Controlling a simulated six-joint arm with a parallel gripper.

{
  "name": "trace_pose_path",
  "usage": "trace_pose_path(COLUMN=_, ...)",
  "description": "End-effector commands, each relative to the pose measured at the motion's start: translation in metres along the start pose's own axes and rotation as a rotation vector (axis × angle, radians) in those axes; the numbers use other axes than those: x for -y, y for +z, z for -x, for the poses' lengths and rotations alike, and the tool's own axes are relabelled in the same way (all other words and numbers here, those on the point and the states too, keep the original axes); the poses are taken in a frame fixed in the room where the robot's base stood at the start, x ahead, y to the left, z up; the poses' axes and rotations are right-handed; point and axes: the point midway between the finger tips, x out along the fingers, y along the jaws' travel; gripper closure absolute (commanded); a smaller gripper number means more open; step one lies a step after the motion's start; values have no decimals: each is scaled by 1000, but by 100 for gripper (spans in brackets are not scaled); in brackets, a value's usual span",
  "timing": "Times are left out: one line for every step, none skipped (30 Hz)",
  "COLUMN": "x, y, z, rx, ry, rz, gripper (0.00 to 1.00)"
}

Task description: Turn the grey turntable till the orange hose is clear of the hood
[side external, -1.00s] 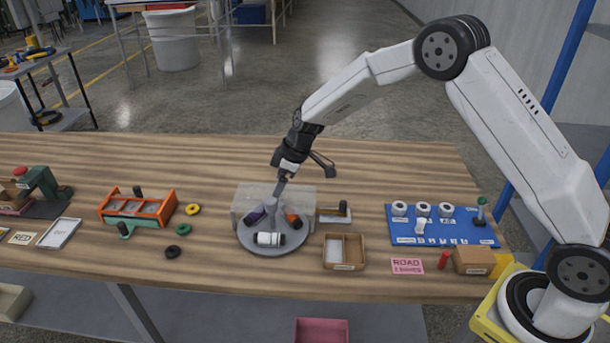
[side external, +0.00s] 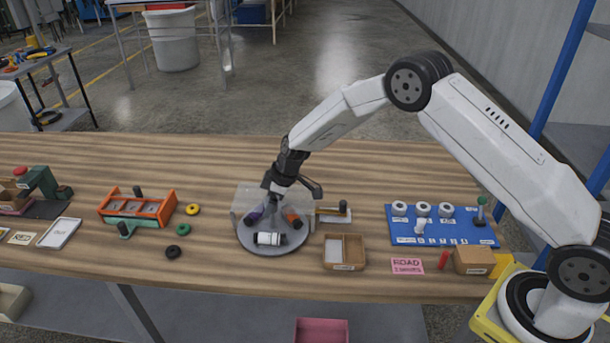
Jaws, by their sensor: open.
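The grey turntable (side external: 272,249) sits on the wooden table with several short hoses on it. The orange hose (side external: 292,217) is on its right side, beside or partly under the clear hood (side external: 243,198); I cannot tell how much is covered. A purple hose (side external: 254,216) is on the left side and a white hose (side external: 269,239) lies at the front. My gripper (side external: 272,194) is open and points down at the central post of the turntable, which it largely hides. Whether the fingers touch the post is too small to tell.
A wooden divided tray (side external: 344,266) stands just right of the turntable, with a small dark-handled item (side external: 334,217) behind it. A blue board (side external: 440,236) lies farther right. An orange rack (side external: 137,205) and several rings (side external: 183,229) lie to the left. The table behind is clear.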

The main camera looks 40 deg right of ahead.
Motion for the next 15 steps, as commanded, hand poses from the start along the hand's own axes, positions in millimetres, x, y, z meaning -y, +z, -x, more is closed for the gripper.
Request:
trace_pose_path(x=0, y=0, z=0, rx=0, ry=0, rz=0, gripper=12)
trace_pose_path(x=0, y=0, z=0, rx=0, ry=0, rz=0, gripper=12)
trace_pose_path(x=0, y=0, z=0, rx=0, ry=0, rz=0, gripper=12)
trace_pose_path(x=0, y=0, z=0, rx=0, ry=0, rz=0, gripper=12)
trace_pose_path(x=0, y=0, z=0, rx=0, ry=0, rz=0, gripper=15)
trace_pose_path(x=0, y=0, z=0, rx=0, ry=0, rz=0, gripper=28)
trace_pose_path(x=0, y=0, z=0, rx=0, ry=0, rz=0, gripper=37)
trace_pose_path(x=0, y=0, z=0, rx=0, ry=0, rz=0, gripper=47)
trace_pose_path(x=0, y=0, z=0, rx=0, ry=0, rz=0, gripper=59)
trace_pose_path(x=0, y=0, z=0, rx=0, ry=0, rz=0, gripper=69)
trace_pose_path(x=0, y=0, z=0, rx=0, ry=0, rz=0, gripper=78)
trace_pose_path(x=0, y=0, z=0, rx=0, ry=0, rz=0, gripper=91)
trace_pose_path(x=0, y=0, z=0, rx=0, ry=0, rz=0, gripper=100)
trace_pose_path(x=0, y=0, z=0, rx=0, ry=0, rz=0, gripper=100)
trace_pose_path(x=0, y=0, z=0, rx=0, ry=0, rz=0, gripper=100)
